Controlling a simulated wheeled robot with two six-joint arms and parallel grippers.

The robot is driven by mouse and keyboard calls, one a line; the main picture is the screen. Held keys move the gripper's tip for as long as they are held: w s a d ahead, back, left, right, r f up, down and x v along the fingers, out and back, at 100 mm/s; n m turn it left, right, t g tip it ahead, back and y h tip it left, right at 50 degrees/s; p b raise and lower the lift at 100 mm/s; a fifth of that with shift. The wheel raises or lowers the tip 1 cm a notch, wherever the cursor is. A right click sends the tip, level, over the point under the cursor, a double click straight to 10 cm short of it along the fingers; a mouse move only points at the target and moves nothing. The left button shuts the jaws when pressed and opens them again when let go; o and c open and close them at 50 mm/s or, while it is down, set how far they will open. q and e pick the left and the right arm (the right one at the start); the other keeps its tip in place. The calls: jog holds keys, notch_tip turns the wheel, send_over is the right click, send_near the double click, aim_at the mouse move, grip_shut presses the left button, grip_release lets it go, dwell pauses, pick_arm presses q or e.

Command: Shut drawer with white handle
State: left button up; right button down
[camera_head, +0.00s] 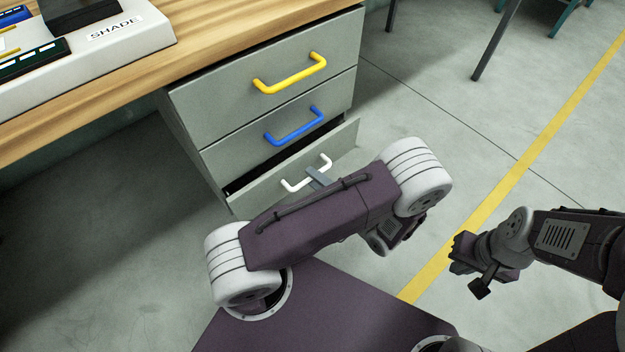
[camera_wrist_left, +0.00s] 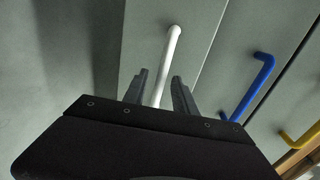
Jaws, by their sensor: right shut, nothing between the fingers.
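The bottom drawer (camera_head: 262,187) of the grey cabinet stands partly open, with a dark gap above its front. Its white handle (camera_head: 291,184) is partly hidden by my left arm and gripper. My left gripper (camera_head: 318,178) is at the handle. In the left wrist view, the white handle (camera_wrist_left: 173,55) runs between the two spread fingers of my left gripper (camera_wrist_left: 160,92), with a gap visible beside it. My right gripper (camera_head: 472,268) is shut and empty, over the floor at the right, away from the cabinet.
Above are a drawer with a blue handle (camera_head: 296,128) and one with a yellow handle (camera_head: 291,76), both closed. A wooden worktop (camera_head: 215,38) covers the cabinet and carries a white tray (camera_head: 110,58). Floor with a yellow line (camera_head: 520,165) is clear at the right.

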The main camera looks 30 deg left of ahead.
pick_arm(q)
jog(key=shift+x, duration=0.85)
jog(key=shift+r, duration=0.1)
jog(key=shift+c, duration=0.3)
grip_shut()
dwell(0.4)
